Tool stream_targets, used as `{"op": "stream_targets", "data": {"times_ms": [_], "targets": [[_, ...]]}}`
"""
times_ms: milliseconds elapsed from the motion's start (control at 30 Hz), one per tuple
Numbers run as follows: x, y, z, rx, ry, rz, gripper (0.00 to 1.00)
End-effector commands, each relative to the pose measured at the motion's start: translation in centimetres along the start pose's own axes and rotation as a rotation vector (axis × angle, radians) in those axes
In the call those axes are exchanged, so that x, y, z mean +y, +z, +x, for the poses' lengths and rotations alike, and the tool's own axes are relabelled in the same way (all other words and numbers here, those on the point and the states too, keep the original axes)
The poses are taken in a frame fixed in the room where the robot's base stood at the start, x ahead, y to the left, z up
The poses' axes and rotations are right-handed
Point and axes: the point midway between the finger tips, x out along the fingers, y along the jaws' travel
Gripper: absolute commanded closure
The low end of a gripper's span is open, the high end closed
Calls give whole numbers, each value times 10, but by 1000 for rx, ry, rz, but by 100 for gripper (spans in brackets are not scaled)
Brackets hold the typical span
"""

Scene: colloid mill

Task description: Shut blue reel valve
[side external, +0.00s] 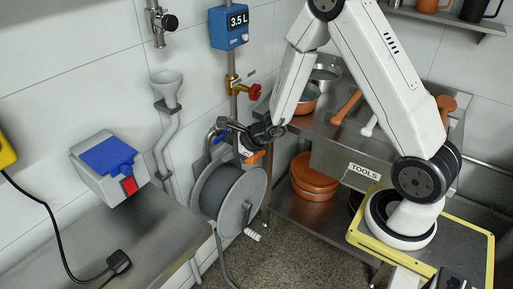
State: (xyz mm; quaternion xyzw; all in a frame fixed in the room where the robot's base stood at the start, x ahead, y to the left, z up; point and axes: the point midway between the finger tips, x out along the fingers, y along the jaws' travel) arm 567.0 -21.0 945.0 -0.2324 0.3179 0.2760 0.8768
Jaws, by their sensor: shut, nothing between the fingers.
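A small blue handle (218,139), which looks like the reel valve, shows on the pipework just above the grey hose reel (212,190). Only a small part of it is visible, so I cannot tell which way it is turned. My gripper (224,124) is shut and empty, reaching left from my wrist. Its fingertips are right by the blue handle, above it in the picture. I cannot tell whether they touch it.
A red-handled brass valve (253,92) sits on the vertical pipe below a blue meter (229,27) reading 3.5 L. An orange-tipped part (256,157) is close under my wrist. A steel shelf (318,127) with pans stands right; a blue-lidded box (108,158) is left.

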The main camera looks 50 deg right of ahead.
Motion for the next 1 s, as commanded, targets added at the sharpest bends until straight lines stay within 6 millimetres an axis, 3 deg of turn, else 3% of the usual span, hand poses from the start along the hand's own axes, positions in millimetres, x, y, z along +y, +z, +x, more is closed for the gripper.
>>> {"op": "stream_targets", "data": {"times_ms": [600, 1000], "targets": [[-68, -63, 22, -3, -348, 522, 100], [-77, -75, 23, -2, -408, 599, 100]]}}
